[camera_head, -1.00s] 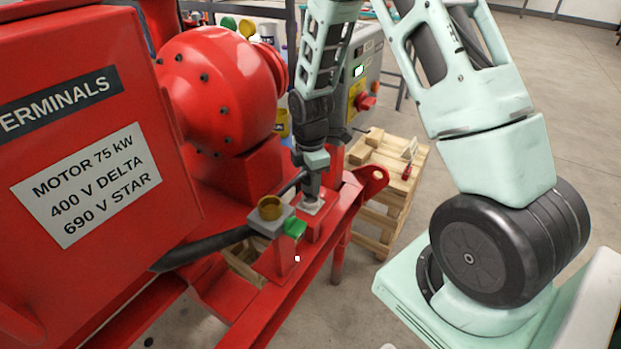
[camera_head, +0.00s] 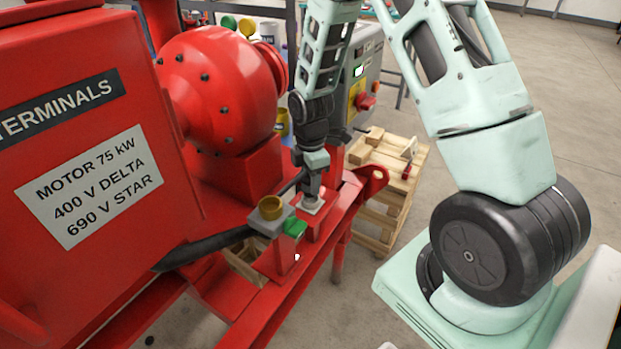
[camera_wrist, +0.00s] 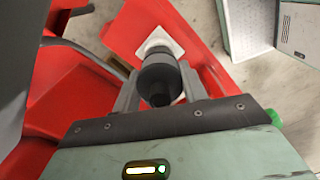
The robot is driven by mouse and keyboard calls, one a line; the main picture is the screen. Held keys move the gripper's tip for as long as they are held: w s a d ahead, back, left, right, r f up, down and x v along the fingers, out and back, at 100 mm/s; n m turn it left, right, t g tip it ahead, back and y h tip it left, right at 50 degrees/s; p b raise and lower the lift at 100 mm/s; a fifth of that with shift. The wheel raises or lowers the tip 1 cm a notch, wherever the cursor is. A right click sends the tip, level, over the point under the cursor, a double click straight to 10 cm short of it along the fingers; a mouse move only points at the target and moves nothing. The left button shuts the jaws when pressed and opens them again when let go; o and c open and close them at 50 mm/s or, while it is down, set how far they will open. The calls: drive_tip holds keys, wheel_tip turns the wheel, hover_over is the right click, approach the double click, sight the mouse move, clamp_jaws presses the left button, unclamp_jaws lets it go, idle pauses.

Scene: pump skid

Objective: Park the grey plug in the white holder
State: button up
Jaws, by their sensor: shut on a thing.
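The grey plug (camera_wrist: 159,76) is between the fingers of my gripper (camera_wrist: 157,92) in the wrist view, a dark round body seen from its back end. My gripper (camera_head: 312,188) points down in the head view, low over the white holder (camera_head: 312,207), and the plug is mostly hidden there. The white holder also shows in the wrist view as a square plate (camera_wrist: 152,38) at the plug's far end. The plug's front end is at or just over the plate; I cannot tell how deep it sits. The holder is on a red post of the skid.
A grey socket block (camera_head: 268,222) with a brass-coloured round cap (camera_head: 271,207) and a green part (camera_head: 295,227) stands beside the holder. A black cable (camera_head: 205,246) runs to its left. The red motor terminal box (camera_head: 90,150) fills the left. A wooden pallet (camera_head: 385,165) stands behind.

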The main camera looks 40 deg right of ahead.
drive_tip(key=shift+f+b, duration=0.8)
drive_tip(key=shift+f, duration=0.9)
idle(0.6)
drive_tip(key=o, duration=1.2)
wheel_tip(320, 180, up, 18)
drive_tip(key=shift+f+p, duration=0.25)
drive_tip(key=shift+p, duration=0.7)
